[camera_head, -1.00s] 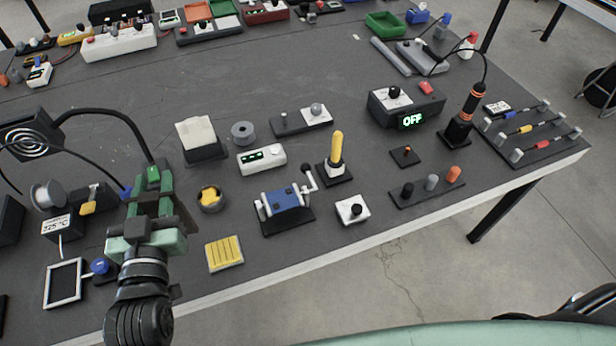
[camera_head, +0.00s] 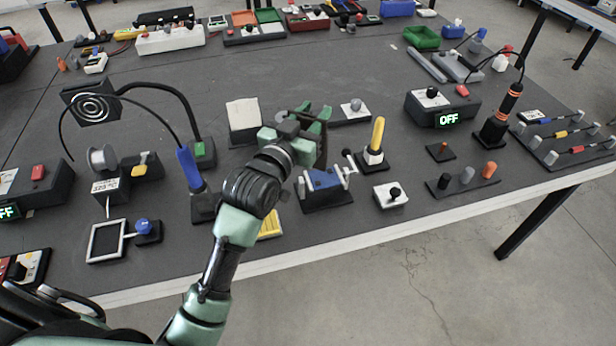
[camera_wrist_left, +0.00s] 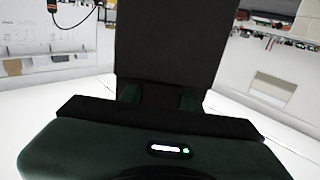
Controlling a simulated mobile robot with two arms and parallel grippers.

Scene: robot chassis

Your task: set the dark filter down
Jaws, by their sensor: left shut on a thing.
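The dark filter is a flat, near-black panel (camera_wrist_left: 175,45) that fills the upper middle of the left wrist view. My left gripper (camera_head: 308,126) is shut on its lower edge. In the head view the gripper is over the middle of the bench, behind the blue vise-like device (camera_head: 322,178). The gripper and wrist hide most of the filter there, and I cannot tell whether it touches the bench. My right gripper is not in view.
A white-topped block (camera_head: 243,114) stands just left of the gripper. A yellow-handled tool (camera_head: 377,135) stands upright to the right. A soldering-iron stand (camera_head: 190,168) with a black arched hose is on the left.

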